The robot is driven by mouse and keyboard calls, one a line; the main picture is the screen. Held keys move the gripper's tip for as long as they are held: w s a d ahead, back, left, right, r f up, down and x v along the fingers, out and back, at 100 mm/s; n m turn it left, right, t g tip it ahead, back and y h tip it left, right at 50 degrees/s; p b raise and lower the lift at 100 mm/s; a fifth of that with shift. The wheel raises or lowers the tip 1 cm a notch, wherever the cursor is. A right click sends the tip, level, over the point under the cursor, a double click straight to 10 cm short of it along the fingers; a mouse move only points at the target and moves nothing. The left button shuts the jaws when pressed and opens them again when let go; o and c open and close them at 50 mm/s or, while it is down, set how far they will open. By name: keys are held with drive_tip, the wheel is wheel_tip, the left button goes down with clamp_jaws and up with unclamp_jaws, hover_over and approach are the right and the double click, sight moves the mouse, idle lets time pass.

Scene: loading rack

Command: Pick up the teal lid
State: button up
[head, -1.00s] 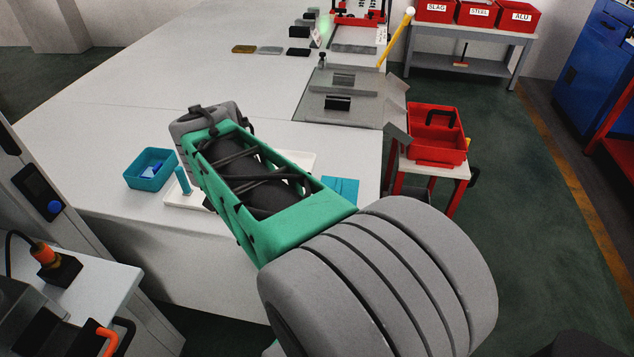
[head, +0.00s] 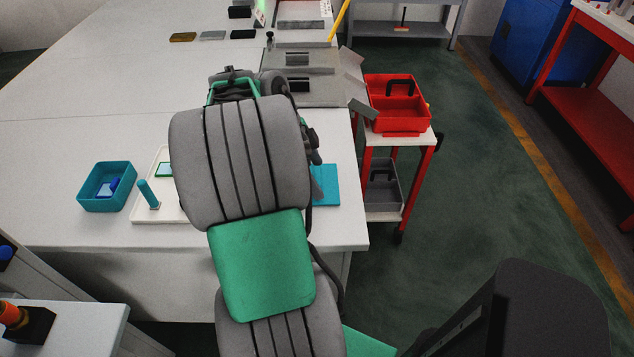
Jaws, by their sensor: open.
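The teal lid (head: 329,186) is a flat square plate lying on the pale table near its right front edge. My arm covers its left part, and a grey patch, shadow or part of my arm, shows at its left side. An open teal box (head: 106,188) with small blue pieces inside stands at the left. My arm rises from the bottom and spans the middle of the view. Dark parts of its far end show just above and left of the lid. My gripper's fingers are hidden behind the arm.
A white tray (head: 150,208) with a teal peg (head: 149,195) lies between box and arm. A grey fixture (head: 310,88) stands behind the lid. A red bin (head: 398,104) on a red-legged cart stands beyond the right edge.

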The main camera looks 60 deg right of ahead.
drive_tip(key=shift+c, duration=0.6)
drive_tip(key=c, duration=1.4)
